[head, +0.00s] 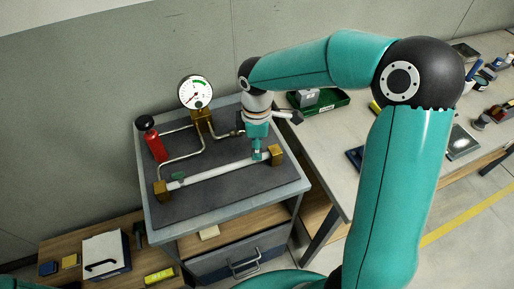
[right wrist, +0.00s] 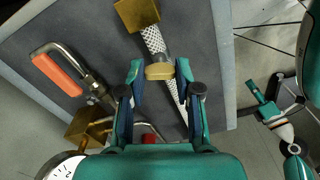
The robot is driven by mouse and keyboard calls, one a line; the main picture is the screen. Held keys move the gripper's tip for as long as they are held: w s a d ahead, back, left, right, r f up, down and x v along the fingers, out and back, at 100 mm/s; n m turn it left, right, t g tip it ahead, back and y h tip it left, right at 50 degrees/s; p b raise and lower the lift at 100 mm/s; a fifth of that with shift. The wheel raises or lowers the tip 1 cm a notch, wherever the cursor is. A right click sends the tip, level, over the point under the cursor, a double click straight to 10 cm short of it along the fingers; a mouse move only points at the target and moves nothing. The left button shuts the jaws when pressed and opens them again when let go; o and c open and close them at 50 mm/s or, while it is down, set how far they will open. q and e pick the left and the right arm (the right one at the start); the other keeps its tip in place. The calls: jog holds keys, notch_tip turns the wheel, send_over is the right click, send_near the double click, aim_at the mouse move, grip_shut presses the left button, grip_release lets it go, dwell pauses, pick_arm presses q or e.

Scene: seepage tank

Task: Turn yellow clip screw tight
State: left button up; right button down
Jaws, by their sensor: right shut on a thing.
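My right gripper (head: 257,153) points down at the right end of the white hose (head: 215,174), beside the right brass block (head: 276,155). In the right wrist view its fingers (right wrist: 159,80) are shut on the yellow clip screw (right wrist: 160,72), which sits over the braided hose (right wrist: 154,40). The clip screw is hidden behind the fingers in the head view. A green clip (head: 179,176) sits near the hose's left end, by the left brass block (head: 161,190). A teal gripper, seemingly my left one (right wrist: 265,103), shows small in the right wrist view, away from the bench; its jaws are unclear.
A pressure gauge (head: 195,92) and a red cylinder (head: 154,142) stand behind the hose, joined by metal tubes. A green tray (head: 325,103) is on the table to the right.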

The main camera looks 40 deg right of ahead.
jog(key=m+b, duration=0.1)
jog(key=m, duration=0.2)
jog(key=shift+m, duration=0.3)
jog(key=m+b, duration=0.1)
jog(key=m, duration=0.2)
jog(key=shift+m+b, duration=0.3)
jog(key=m+b, duration=0.1)
jog(key=m, duration=0.2)
jog(key=shift+w+m, duration=0.1)
jog(key=shift+m, duration=0.2)
jog(key=shift+r+m+b, duration=0.1)
jog(key=shift+m+b, duration=0.3)
jog(key=shift+m, duration=1.1)
jog(key=c, duration=0.8)
grip_release()
notch_tip(320, 180, up, 12)
